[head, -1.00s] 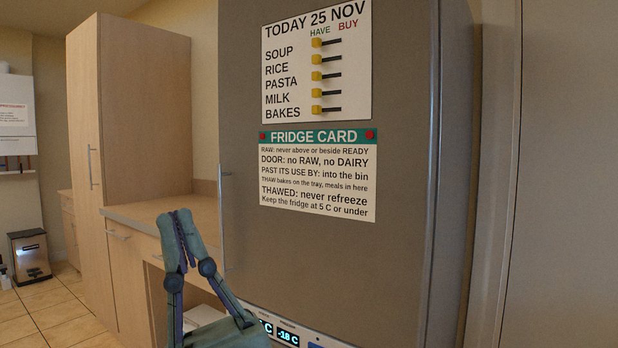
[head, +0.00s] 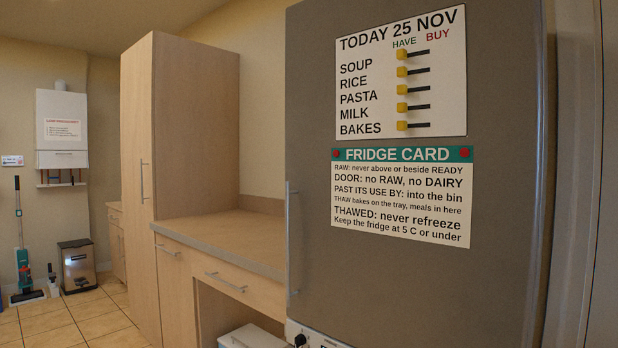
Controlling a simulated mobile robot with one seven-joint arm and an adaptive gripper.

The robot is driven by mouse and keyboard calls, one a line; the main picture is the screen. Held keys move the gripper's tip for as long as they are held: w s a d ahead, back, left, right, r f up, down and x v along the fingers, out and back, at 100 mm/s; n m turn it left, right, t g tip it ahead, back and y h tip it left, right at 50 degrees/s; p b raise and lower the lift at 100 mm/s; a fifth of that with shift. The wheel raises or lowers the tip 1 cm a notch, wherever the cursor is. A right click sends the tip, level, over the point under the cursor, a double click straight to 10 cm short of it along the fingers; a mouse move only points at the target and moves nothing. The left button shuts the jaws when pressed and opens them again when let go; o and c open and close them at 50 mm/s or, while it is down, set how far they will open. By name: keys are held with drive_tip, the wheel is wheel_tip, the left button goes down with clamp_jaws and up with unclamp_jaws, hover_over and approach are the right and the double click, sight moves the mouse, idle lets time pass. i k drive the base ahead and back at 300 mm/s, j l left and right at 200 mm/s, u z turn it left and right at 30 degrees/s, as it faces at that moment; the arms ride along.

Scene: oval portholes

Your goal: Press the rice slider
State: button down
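The rice slider (head: 402,73) is a yellow knob at the left end of a short black slot, under HAVE. It is second from the top in a column of similar yellow sliders, level with the word RICE. The column is on the white list board (head: 362,116) headed TODAY 25 NOV, high on the grey fridge door (head: 390,285). My gripper is not in view, and nothing covers the slider.
A fridge card (head: 402,195) is just below the board. The fridge handle (head: 292,240) runs down the door's left edge. A wooden counter (head: 225,238) and tall cupboard (head: 195,130) stand to the left. A metal bin (head: 77,266) stands on the tiled floor farther left.

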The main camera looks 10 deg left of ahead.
sight(402, 71)
drive_tip(key=j+z, duration=0.15)
drive_tip(key=z, duration=0.3)
drive_tip(key=i+j+z, duration=0.1)
drive_tip(key=z, duration=0.3)
drive_tip(key=j+z, duration=0.3)
drive_tip(key=j, duration=0.3)
drive_tip(key=k+j+z, duration=0.1)
drive_tip(key=j+z, duration=0.15)
drive_tip(key=j, duration=0.85)
drive_tip(key=k+j+z, duration=0.1)
drive_tip(key=j, duration=0.45)
drive_tip(key=k+j, duration=0.1)
drive_tip(key=j, duration=0.4)
drive_tip(key=i+j+z, duration=0.1)
drive_tip(key=j, duration=0.15)
